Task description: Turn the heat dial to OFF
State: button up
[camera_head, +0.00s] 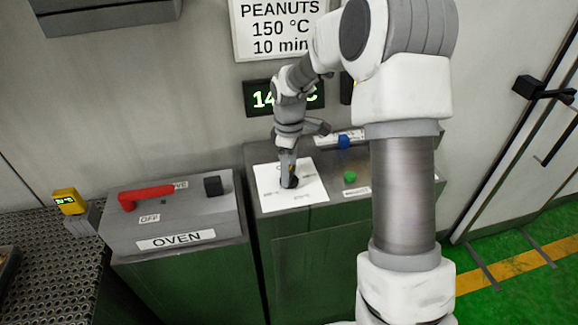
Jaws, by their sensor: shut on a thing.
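The heat dial (291,182) is a small black knob on a white plate (309,191) on top of the grey-green cabinet. Small markings are printed around it, too small to read. My gripper (288,180) points down from above and is shut on the dial, partly hiding it. I cannot tell which marking the dial points to. A digital display (262,99) on the wall shows green digits starting with 14, the rest hidden by my arm.
An OVEN box (205,215) with a red lever (148,195) and a black knob stands left. A green button (350,177) and a blue knob (344,141) are right of the dial. A sign (280,30) reads peanuts, 150 °C, 10 min.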

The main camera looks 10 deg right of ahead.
jog(key=n+p, duration=0.1)
jog(key=n, duration=0.4)
jog(key=shift+w+r+n+p, duration=0.1)
jog(key=shift+n+p, duration=0.25)
jog(key=shift+n, duration=0.05)
dwell(0.4)
jog(key=o, duration=1.3)
notch_tip(320, 180, up, 17)
jog(key=shift+r, duration=0.2)
jog(key=s+r+m+t, duration=0.2)
jog(key=s+m, duration=0.7)
jog(key=s, duration=0.4)
jog(key=s+r+m+t, duration=0.1)
jog(key=s+m+t, duration=0.2)
jog(key=s+m, duration=0.5)
jog(key=s, duration=0.6)
jog(key=shift+r+m+t, duration=0.3)
jog(key=shift+r+m, duration=0.1)
